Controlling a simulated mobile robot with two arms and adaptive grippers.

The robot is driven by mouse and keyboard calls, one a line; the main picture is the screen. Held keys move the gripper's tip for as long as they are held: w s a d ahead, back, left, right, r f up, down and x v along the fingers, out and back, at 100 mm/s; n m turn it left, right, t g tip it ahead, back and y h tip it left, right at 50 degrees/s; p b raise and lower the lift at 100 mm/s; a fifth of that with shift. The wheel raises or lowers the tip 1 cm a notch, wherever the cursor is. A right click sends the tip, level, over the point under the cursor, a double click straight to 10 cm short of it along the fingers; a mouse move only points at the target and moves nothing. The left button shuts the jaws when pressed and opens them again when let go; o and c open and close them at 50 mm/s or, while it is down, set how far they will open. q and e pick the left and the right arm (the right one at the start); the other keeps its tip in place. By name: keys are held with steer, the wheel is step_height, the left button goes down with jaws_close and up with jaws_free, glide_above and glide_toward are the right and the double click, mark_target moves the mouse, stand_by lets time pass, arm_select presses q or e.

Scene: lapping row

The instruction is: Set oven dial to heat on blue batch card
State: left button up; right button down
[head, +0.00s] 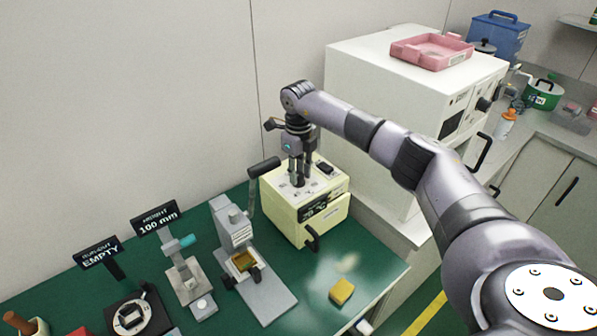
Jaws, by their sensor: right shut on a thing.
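The small cream oven (322,213) stands on the green bench, with a dark temperature display on its sloped front edge and a black door handle. The display shows a °C reading, but its digits are too small to read surely. My right gripper (299,184) points down onto the oven's top panel and is shut on the dial there. Its fingers hide the dial and any pointer. A black switch sits right of the fingers. I cannot make out a blue batch card. My left gripper is not in view.
A grey press with a black lever (238,235) stands close left of the oven. A yellow block (341,291) lies in front. A large white cabinet (385,95) with a pink tray (432,50) on top stands behind my right arm. Gauges and signs fill the bench's left.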

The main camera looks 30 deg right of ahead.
mark_target(299, 175)
steer(key=shift+r, duration=0.15)
steer(key=c, duration=1.3)
jaws_free()
step_height(299, 175, up, 12)
steer(key=shift+f, duration=0.1)
steer(key=shift+f, duration=0.1)
